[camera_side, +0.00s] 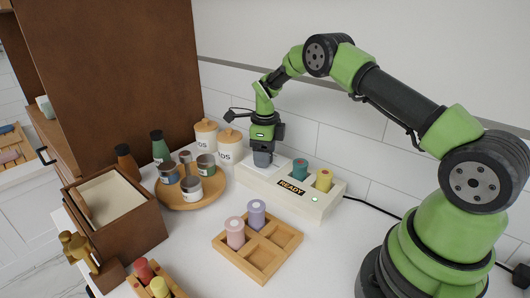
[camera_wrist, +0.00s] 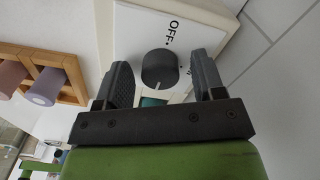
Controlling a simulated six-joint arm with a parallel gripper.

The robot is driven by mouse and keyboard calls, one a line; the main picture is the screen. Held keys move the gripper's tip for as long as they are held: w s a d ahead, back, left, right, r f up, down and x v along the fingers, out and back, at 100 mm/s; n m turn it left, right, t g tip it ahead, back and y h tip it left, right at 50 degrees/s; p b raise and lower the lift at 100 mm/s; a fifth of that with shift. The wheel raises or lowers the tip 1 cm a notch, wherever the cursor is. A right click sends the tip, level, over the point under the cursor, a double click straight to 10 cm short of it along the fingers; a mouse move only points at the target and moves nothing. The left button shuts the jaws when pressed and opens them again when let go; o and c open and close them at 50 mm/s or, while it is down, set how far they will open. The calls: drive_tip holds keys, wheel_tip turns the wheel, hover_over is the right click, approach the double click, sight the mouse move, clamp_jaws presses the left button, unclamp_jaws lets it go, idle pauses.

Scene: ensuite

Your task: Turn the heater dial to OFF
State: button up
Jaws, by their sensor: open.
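The heater dial (camera_wrist: 158,66) is a dark grey round knob on a white panel (camera_wrist: 137,35), with a pale pointer line on its side nearest my gripper. The word OFF (camera_wrist: 174,32) is printed at the upper right of the knob, and more lettering beyond it is partly hidden by a finger. The pointer is not at OFF. My gripper (camera_wrist: 161,72) is open, with one finger on each side of the dial; I cannot tell if they touch it. In the side view my gripper (camera_side: 262,156) points down over the left end of the white box, largely hiding the dial.
The white box (camera_side: 315,206) has a READY display (camera_side: 292,188), a teal peg (camera_side: 300,168) and a yellow peg (camera_side: 323,179) right of my gripper. White canisters (camera_side: 231,150) stand close on the left. A wooden tray (camera_side: 262,264) with two pegs lies in front.

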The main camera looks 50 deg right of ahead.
drive_tip(key=c, duration=0.9)
